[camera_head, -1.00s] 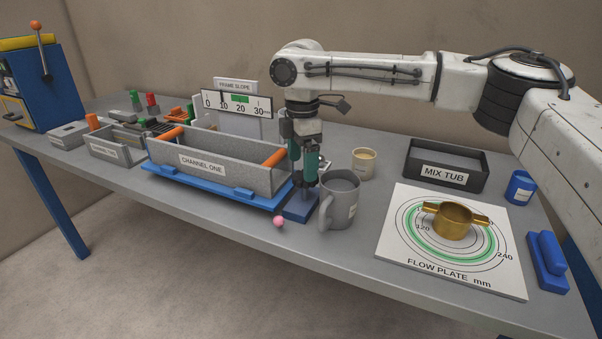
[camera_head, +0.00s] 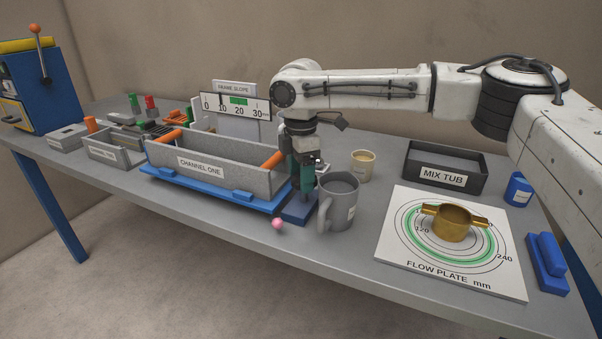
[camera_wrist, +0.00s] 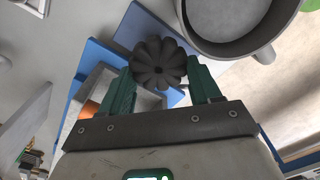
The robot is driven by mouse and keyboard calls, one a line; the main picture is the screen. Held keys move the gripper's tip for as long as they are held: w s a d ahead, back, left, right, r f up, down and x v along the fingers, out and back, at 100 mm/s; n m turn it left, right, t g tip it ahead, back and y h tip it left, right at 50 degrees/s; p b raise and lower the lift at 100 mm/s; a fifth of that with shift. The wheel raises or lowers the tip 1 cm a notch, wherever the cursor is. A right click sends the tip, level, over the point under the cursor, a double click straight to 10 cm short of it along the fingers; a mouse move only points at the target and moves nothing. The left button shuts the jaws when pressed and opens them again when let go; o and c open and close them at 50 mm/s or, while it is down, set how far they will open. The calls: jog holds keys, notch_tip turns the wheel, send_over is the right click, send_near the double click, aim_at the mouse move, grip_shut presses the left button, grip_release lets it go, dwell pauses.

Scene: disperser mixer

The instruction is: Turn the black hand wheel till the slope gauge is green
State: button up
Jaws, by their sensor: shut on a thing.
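The black hand wheel (camera_wrist: 158,63), lobed and dark, sits between the green fingers of my gripper (camera_wrist: 160,82) in the wrist view. My gripper is shut on it. In the head view my gripper (camera_head: 304,182) points down over the blue pad at the right end of the blue frame (camera_head: 215,186), and it hides the wheel. The slope gauge (camera_head: 236,105) stands behind the Channel One trough, marked 0 to 30 with a green band near 20. Its black pointer (camera_head: 220,99) shows near 10, left of the green band.
A grey mug (camera_head: 339,203) stands close to the right of my gripper; it also fills the top right of the wrist view (camera_wrist: 232,43). The Channel One trough (camera_head: 203,168) is close on the left. A pink ball (camera_head: 278,224) lies in front.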

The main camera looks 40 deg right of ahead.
jog(key=c, duration=0.3)
jog(key=shift+r+m+p, duration=0.25)
jog(key=shift+m+p, duration=0.35)
jog(key=shift+p, duration=0.65)
jog(key=shift+c, duration=0.2)
jog(key=shift+m+p, duration=0.7)
jog(key=shift+p, duration=0.35)
jog(key=shift+w+d+f+m+p, duration=0.1)
jog(key=shift+f+m+p, duration=0.15)
jog(key=shift+m+p, duration=0.75)
jog(key=o, duration=1.1)
jog(key=shift+c, duration=0.2)
notch_tip(320, 180, up, 11)
jog(key=shift+f, duration=0.15)
